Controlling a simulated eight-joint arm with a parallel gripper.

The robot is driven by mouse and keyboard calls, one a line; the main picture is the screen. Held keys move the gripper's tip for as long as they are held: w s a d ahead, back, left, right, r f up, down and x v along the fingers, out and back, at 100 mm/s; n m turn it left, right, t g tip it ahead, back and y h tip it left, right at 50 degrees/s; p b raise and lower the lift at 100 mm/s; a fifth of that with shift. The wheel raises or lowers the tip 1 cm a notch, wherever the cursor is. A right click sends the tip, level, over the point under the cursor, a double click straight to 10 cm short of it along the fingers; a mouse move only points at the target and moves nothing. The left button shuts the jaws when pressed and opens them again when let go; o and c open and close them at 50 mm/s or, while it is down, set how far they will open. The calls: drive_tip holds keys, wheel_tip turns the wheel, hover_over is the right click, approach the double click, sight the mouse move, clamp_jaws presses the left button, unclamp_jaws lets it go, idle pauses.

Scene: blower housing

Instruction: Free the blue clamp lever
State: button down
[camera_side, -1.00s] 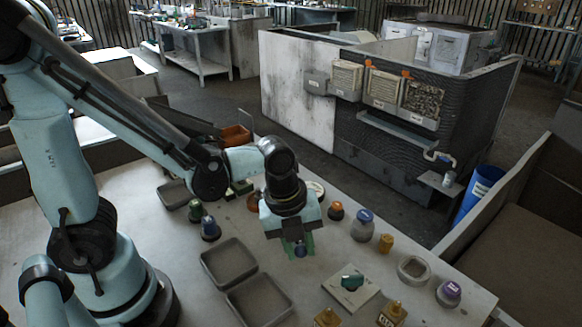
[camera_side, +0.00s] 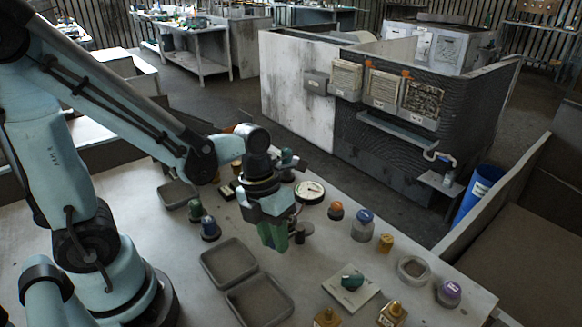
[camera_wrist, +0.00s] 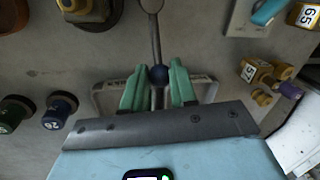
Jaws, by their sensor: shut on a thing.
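My gripper (camera_side: 275,240) is low over the table. In the wrist view, its two green fingers (camera_wrist: 158,90) are shut around the dark blue ball knob (camera_wrist: 158,74) of the clamp lever. The lever's thin metal rod (camera_wrist: 155,38) runs from the knob to the top of the picture. In the side view, a dark brown post (camera_side: 303,229) stands just right of the fingers; I cannot tell whether it belongs to the lever. The fingers hide the knob there.
Two grey trays (camera_side: 229,283) lie in front of my gripper. Green and blue knobs (camera_side: 210,229) stand to its left. A round dial (camera_side: 310,190) and a blue-lidded jar (camera_side: 363,227) stand behind and right. A plate with a teal handle (camera_side: 350,283) lies at front right.

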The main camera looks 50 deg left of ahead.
drive_tip(key=shift+a+m, duration=0.2)
drive_tip(key=shift+m, duration=0.2)
drive_tip(key=c, duration=0.9)
unclamp_jaws()
drive_tip(key=shift+r, duration=0.1)
wheel_tip(320, 180, up, 7)
drive_tip(key=a, duration=0.1)
drive_tip(key=shift+s+a, duration=0.15)
drive_tip(key=shift+a, duration=0.05)
drive_tip(key=shift+r, duration=0.1)
